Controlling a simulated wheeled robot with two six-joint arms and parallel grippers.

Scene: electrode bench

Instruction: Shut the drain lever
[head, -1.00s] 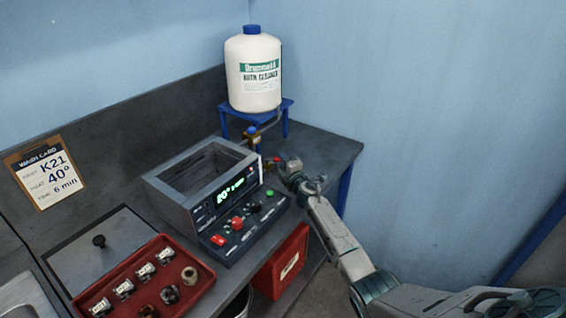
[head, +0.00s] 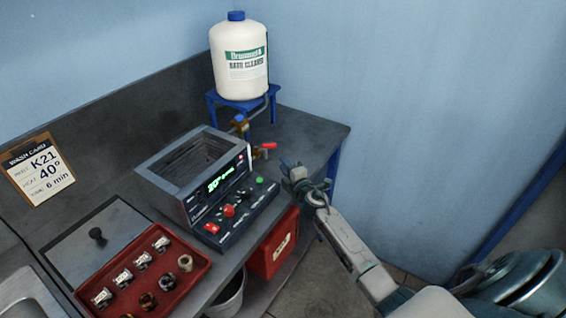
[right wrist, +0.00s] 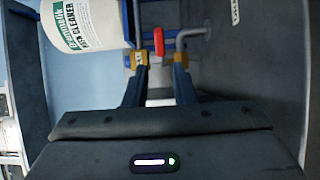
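The drain lever (head: 268,146) is a small red handle on a brass valve at the right side of the wash bath (head: 195,165). In the head view it sticks out to the right. In the right wrist view the red lever (right wrist: 158,41) stands upright, just beyond and between the fingertips. My right gripper (head: 287,165) is to the right of the lever and nearer the camera, apart from it. In the right wrist view its fingers (right wrist: 159,66) are spread with nothing between them. My left gripper is not in view.
A white cleaner bottle (head: 240,62) stands on a blue stand (head: 228,103) behind the lever, with another brass valve (head: 240,124) below. The bath's control panel (head: 240,212) faces front. A red tray (head: 185,285) holds small parts. A red bin (head: 270,250) sits below the bench.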

